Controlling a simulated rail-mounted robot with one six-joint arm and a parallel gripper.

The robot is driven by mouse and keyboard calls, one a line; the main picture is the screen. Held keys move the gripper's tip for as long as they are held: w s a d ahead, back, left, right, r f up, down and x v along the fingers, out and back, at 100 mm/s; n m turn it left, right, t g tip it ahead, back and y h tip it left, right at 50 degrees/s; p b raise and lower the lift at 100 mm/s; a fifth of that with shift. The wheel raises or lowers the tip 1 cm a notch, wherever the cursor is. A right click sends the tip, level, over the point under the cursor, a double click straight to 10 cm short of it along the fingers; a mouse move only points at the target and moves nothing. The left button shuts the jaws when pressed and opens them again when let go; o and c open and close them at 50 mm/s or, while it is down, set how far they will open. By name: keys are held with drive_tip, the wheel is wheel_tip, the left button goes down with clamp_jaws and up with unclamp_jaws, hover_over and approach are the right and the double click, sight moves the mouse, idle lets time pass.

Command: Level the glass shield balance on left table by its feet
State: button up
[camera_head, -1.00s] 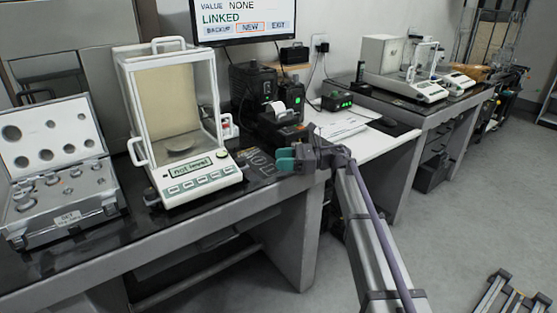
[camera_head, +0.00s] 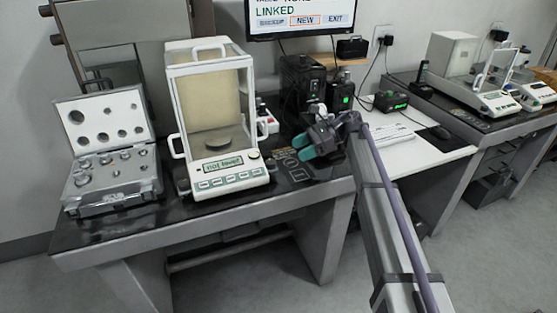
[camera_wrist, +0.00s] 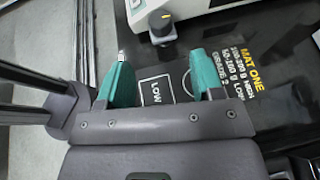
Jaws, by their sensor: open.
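The glass shield balance (camera_head: 230,182) stands on the left table (camera_head: 140,237), its glass shield closed around a round pan (camera_head: 217,140). Its small display (camera_head: 222,164) appears to read "not level". A dark foot knob (camera_head: 183,187) shows at its front left corner, and another (camera_head: 270,163) at its right. My gripper (camera_head: 304,148) is open and empty, to the right of the balance and above the table. In the wrist view, my teal fingers (camera_wrist: 163,78) are apart above the mat. A black foot knob with a yellow mark (camera_wrist: 161,27) stands beyond them, beside the white balance base (camera_wrist: 195,6).
An open weight case (camera_head: 112,185) stands left of the balance. A lettered black mat (camera_head: 290,170) lies right of it. Dark devices (camera_head: 303,85) and a monitor (camera_head: 300,18) stand behind. Another balance (camera_head: 490,98) is on the right table.

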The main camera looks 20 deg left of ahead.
sight(271, 164)
drive_tip(key=b+x, duration=0.3)
drive_tip(key=x, duration=0.6)
drive_tip(key=shift+c, duration=0.4)
drive_tip(key=c, duration=0.8)
drive_tip(key=m+t, duration=0.1)
drive_tip(key=s+m+t+y, duration=0.1)
drive_tip(key=t, duration=0.1)
drive_tip(key=shift+d+m, duration=0.15)
drive_tip(key=shift+m, duration=0.25)
drive_tip(key=shift+c, duration=0.3)
drive_tip(key=shift+m+t+y, duration=0.5)
drive_tip(key=shift+m+t, duration=0.4)
drive_tip(key=shift+t, duration=0.1)
drive_tip(key=shift+w, duration=0.15)
drive_tip(key=o, duration=0.9)
